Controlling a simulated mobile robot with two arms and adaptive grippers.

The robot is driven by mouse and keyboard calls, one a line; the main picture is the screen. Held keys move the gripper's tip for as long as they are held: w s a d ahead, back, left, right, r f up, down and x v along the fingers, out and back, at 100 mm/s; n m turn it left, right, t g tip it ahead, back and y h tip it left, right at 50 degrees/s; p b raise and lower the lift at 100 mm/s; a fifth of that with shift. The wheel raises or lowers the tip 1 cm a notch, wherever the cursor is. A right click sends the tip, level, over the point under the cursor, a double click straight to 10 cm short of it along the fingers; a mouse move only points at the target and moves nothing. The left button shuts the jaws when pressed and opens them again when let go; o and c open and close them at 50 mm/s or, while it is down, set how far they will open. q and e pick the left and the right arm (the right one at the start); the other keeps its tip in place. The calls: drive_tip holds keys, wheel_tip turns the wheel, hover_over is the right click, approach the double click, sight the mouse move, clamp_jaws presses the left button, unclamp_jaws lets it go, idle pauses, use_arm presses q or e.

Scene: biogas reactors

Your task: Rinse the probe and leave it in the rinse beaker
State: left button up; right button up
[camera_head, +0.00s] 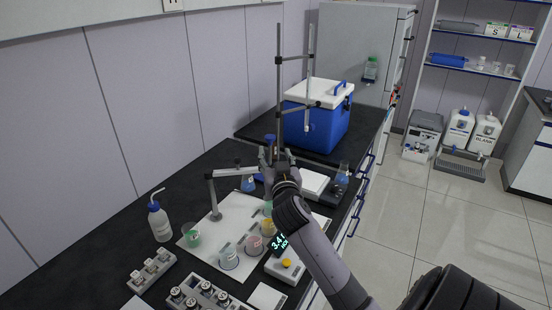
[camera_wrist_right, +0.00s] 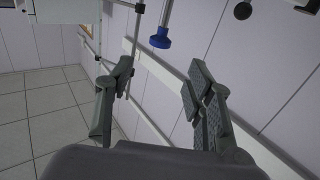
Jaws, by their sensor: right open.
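My right gripper (camera_head: 274,153) is open above the back of the work area, its fingers pointing up and away; it also shows open and empty in the right wrist view (camera_wrist_right: 156,88). A blue-topped piece (camera_head: 270,140) shows at its fingertips in the head view; I cannot tell whether it is the probe. A blue end on a thin rod (camera_wrist_right: 160,39) is beyond the fingers in the wrist view. A grey stand (camera_head: 215,192) has an arm reaching right behind my gripper. Beakers with clear (camera_head: 229,258), pink (camera_head: 254,245), green and yellow contents stand nearby; I cannot tell which is for rinsing.
A wash bottle (camera_head: 160,222) stands at left. A meter with a lit display (camera_head: 281,243) is beside my forearm. A tall clamp stand (camera_head: 279,85) with a glass tube and a blue cooler (camera_head: 322,125) are behind. Vial racks (camera_head: 152,270) are at front left.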

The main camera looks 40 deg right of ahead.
drive_tip(key=shift+s+a, duration=0.15)
drive_tip(key=shift+s, duration=0.15)
drive_tip(key=shift+c, duration=0.4)
drive_tip(key=shift+f, duration=0.3)
drive_tip(key=shift+c, duration=0.5)
drive_tip(key=n+t+y+b, duration=0.3)
drive_tip(key=n+y+b, duration=0.4)
drive_tip(key=n+y, duration=0.25)
approach(240, 163)
drive_tip(key=shift+m+y, duration=0.25)
drive_tip(key=w+p, duration=0.2)
drive_tip(key=w, duration=0.9)
drive_tip(key=shift+w+d, duration=0.2)
clamp_jaws()
